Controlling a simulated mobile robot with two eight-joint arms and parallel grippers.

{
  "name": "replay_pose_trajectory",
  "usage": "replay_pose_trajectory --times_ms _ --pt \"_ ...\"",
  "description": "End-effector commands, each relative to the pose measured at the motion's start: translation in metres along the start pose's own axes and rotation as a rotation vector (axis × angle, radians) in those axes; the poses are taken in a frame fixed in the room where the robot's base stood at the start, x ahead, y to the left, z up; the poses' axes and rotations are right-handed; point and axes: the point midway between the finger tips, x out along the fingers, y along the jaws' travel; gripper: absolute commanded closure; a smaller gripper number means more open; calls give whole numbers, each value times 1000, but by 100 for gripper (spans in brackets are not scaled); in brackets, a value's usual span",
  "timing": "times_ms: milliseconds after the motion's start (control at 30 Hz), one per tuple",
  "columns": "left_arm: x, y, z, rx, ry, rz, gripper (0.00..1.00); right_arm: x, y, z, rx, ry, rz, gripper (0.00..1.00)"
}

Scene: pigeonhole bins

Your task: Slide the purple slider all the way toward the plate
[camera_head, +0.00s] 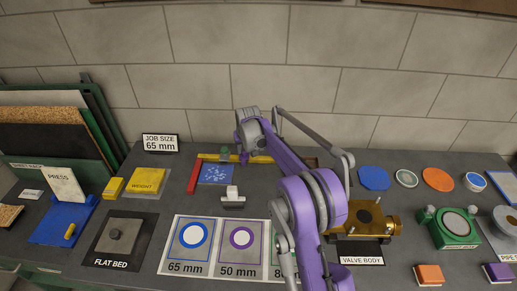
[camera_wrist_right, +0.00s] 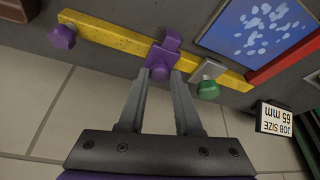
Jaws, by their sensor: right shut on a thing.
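The purple slider (camera_wrist_right: 168,50) sits on a yellow rail (camera_wrist_right: 110,40) in the right wrist view. My right gripper (camera_wrist_right: 160,82) is shut on the slider's round knob, one finger on each side. The blue plate with pale spots (camera_wrist_right: 250,28) lies beside the rail, right of the slider in the wrist view; it also shows in the head view (camera_head: 215,174). A grey piece with a green knob (camera_wrist_right: 208,89) is on the rail between the slider and the rail's right end. In the head view my right arm hides part of the rail. My left gripper is out of view.
A separate purple knob (camera_wrist_right: 62,37) is near the rail's left end in the wrist view. A red bar (camera_head: 194,175) borders the plate. A "JOB SIZE 65 mm" sign (camera_head: 160,143) stands behind. A small white-topped block (camera_head: 232,195) is in front of the plate.

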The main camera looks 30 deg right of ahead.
Motion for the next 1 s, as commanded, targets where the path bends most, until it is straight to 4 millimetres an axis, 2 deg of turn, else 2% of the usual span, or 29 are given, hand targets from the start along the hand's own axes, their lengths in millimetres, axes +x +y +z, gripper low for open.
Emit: replay_pose_trajectory --times_ms 33,133,433,467,500,833,1000 --pt "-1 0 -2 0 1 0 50 0 -8 -4 -2 2 -1 100" --pt "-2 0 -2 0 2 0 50 1 -16 -6 -1 2 1 100" --pt "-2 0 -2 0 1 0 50 1 -16 -6 1 3 1 100" --pt "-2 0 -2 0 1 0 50 1 -16 -6 1 3 1 62" --pt "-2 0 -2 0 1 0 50 1 -16 -6 1 3 1 54" --pt "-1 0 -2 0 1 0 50 0 -16 -5 1 1 1 54" --pt "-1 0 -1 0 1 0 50 -21 -16 -5 1 1 1 54"
